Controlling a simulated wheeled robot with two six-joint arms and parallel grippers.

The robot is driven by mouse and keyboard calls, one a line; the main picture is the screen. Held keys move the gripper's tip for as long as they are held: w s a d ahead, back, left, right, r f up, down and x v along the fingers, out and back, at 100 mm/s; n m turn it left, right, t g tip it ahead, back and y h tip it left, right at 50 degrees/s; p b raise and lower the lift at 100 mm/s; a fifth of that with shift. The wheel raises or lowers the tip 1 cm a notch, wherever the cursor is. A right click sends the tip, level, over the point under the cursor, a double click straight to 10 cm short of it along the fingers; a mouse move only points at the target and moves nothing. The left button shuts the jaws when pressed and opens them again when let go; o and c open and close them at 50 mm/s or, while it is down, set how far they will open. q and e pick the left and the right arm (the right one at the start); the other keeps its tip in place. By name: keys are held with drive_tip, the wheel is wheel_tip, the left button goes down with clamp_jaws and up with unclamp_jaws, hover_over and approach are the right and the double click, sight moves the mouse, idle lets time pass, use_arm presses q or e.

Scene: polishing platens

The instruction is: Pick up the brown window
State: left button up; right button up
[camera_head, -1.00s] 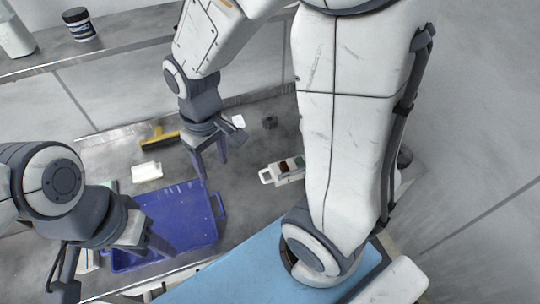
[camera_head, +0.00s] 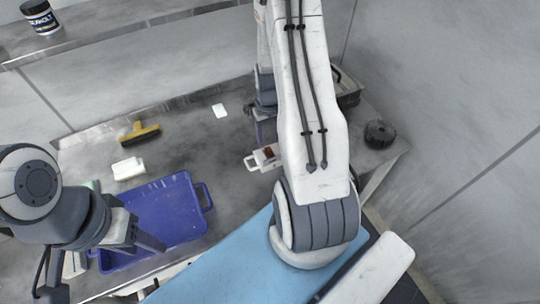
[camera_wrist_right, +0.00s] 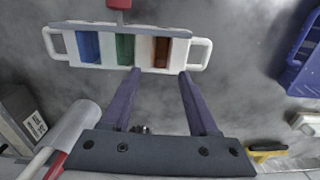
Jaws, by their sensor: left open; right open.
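The brown window (camera_wrist_right: 161,52) stands in the right slot of a white holder (camera_wrist_right: 60,47) with a handle at each end, beside a green window (camera_wrist_right: 125,48) and a blue window (camera_wrist_right: 88,46). The brown window (camera_head: 270,152) also shows small in the head view, with the holder (camera_head: 253,162) partly hidden by my right arm. My right gripper (camera_wrist_right: 160,72) is open and empty, its fingertips just short of the brown window and to either side of it in the wrist view. My left gripper (camera_head: 145,245) is open over the blue tray.
The blue tray (camera_head: 180,188) lies at the table's left. A white block (camera_head: 128,168), a yellow-and-black tool (camera_head: 140,132) and a small white piece (camera_head: 220,110) lie behind it. A dark round knob-like object (camera_head: 380,133) stands at the right. The grey table between tray and holder is clear.

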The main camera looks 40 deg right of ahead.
sight(268, 150)
drive_tip(key=shift+s+a+f+p, duration=0.1)
drive_tip(key=shift+f+p, duration=0.65)
drive_tip(key=shift+f, duration=2.05)
clamp_jaws()
